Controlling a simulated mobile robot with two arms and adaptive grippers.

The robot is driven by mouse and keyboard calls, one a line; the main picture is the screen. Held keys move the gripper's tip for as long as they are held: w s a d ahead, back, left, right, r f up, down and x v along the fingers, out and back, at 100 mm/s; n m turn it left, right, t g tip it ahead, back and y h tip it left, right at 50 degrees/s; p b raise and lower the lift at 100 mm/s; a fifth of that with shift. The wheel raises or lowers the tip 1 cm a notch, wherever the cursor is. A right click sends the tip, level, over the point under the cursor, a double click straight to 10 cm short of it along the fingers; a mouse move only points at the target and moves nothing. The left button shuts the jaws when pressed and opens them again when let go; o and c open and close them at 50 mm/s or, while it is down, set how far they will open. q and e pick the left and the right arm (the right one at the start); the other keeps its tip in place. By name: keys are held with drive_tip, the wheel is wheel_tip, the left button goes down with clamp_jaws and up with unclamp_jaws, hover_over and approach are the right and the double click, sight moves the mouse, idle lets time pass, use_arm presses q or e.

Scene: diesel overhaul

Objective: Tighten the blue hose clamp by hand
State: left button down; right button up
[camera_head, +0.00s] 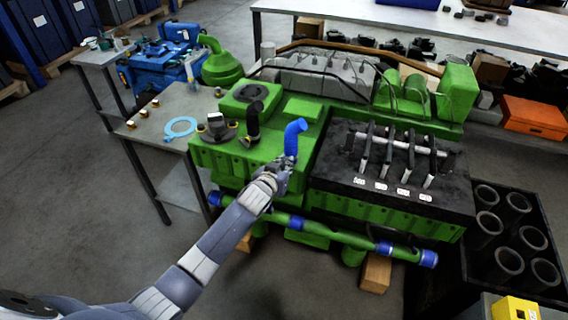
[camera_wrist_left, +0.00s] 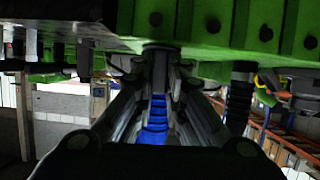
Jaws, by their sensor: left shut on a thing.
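The blue hose (camera_head: 293,135) stands up from the front edge of the green engine, with its top bent to the right. My left gripper (camera_head: 280,172) is at the hose's lower end and is shut there. The clamp itself is hidden by the fingers in the head view. In the left wrist view, the fingers (camera_wrist_left: 160,75) close around a dark fitting, and the ribbed blue hose (camera_wrist_left: 155,118) shows between them. I cannot make out the clamp's screw. My right gripper is not in view.
The green engine (camera_head: 225,155) fills the middle, with a black tray of injectors (camera_head: 345,185) to the right. A blue-banded green pipe (camera_head: 335,233) runs along its front. A grey table (camera_head: 180,105) with a light-blue ring stands left. A crate of cylinder liners (camera_head: 515,215) stands right.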

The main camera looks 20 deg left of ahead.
use_arm(q)
drive_tip(key=shift+f, duration=0.1)
idle(0.3)
drive_tip(key=c, duration=1.6)
unclamp_jaws()
drive_tip(key=shift+s, duration=0.1)
drive_tip(key=v, duration=1.2)
drive_tip(key=shift+d, duration=0.15)
